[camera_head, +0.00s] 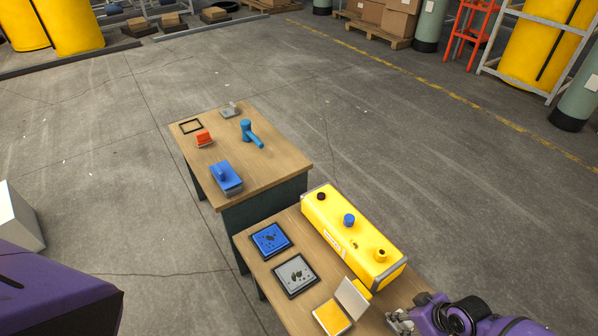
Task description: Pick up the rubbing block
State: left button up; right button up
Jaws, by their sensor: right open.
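A blue block with a raised handle and a grey underside (226,177) lies near the front edge of the far wooden table (270,165); it looks most like the rubbing block. My right gripper (398,322) is at the bottom right, over the near table's edge beside an open box with a yellow pad (331,317). It is open, well apart from both blocks. My left gripper is not in view; only my purple arm shows at lower left.
The far table also holds a blue T-shaped tool (250,132), a black frame (191,126) and a grey piece (231,111). The near table holds a yellow unit (350,235), a blue plate (270,239) and a grey plate (294,274).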

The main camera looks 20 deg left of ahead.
jog(key=shift+w+a+f, duration=0.1)
jog(key=shift+a+f, duration=0.05)
jog(key=shift+f, duration=0.4)
grip_shut()
jog(key=shift+r, duration=0.1)
notch_tip(320, 180, up, 10)
jog(key=shift+p, duration=0.55)
